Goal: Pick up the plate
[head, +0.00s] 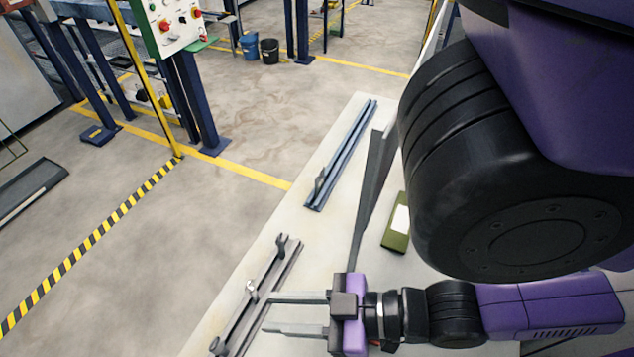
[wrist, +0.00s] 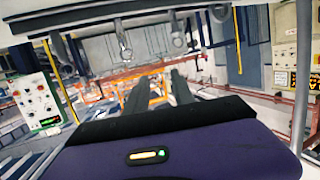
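My gripper (head: 268,314) is at the bottom of the head view, its two grey fingers apart with nothing seen between them. The fingers point left at a dark grey rack bar with upright clamps (head: 260,296); whether they touch it I cannot tell. In the wrist view the fingers (wrist: 158,78) reach toward a bar with hanging clamps (wrist: 122,40). A long, narrow dark grey piece (head: 372,190) stands or lies behind the gripper in the head view. It may be the plate seen nearly edge-on, but I cannot tell for sure.
A blue rail with a clamp (head: 342,155) lies farther up the pale table (head: 300,228). A green box with a white label (head: 397,222) sits right of the dark grey piece. My arm hides the table's right side. Open floor lies left of the table.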

